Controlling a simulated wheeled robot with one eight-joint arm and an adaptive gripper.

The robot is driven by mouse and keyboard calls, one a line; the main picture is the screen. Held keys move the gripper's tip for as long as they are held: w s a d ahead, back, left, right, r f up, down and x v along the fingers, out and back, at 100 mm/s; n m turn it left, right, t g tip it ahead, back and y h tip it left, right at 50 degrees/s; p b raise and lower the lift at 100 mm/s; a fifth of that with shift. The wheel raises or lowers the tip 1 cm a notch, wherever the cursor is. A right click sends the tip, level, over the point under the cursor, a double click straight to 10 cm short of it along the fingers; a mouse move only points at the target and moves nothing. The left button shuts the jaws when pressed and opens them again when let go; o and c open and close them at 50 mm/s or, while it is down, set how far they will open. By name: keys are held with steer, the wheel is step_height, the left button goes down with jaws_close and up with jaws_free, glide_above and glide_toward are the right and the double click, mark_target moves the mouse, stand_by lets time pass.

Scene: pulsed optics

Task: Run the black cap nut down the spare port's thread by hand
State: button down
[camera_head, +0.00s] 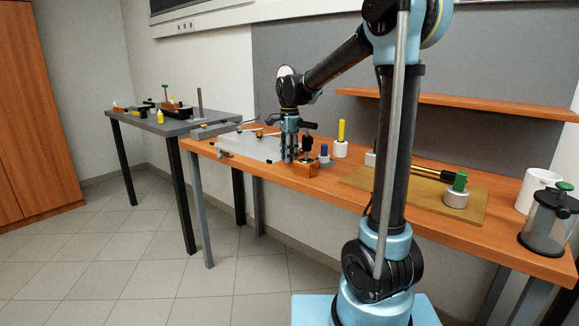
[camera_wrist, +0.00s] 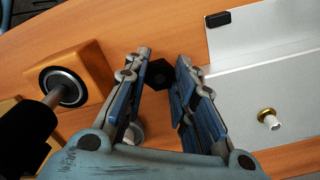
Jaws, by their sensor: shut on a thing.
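The black cap nut (camera_wrist: 160,73) shows as a dark six-sided piece between my fingertips in the wrist view. My gripper (camera_wrist: 163,68) is shut on it. In the head view my gripper (camera_head: 290,155) points down at the left part of the orange bench, beside a grey plate (camera_head: 245,147); the nut is too small to tell there. I cannot tell which fitting is the spare port, nor whether the nut sits on a thread; what lies under the nut is hidden.
An orange block with a black knob (camera_head: 306,160) stands close right of my gripper; a similar block (camera_wrist: 88,72) is left in the wrist view. A white fitting with a brass ring (camera_wrist: 268,118) stands on the plate.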

steer(key=shift+r, duration=2.5)
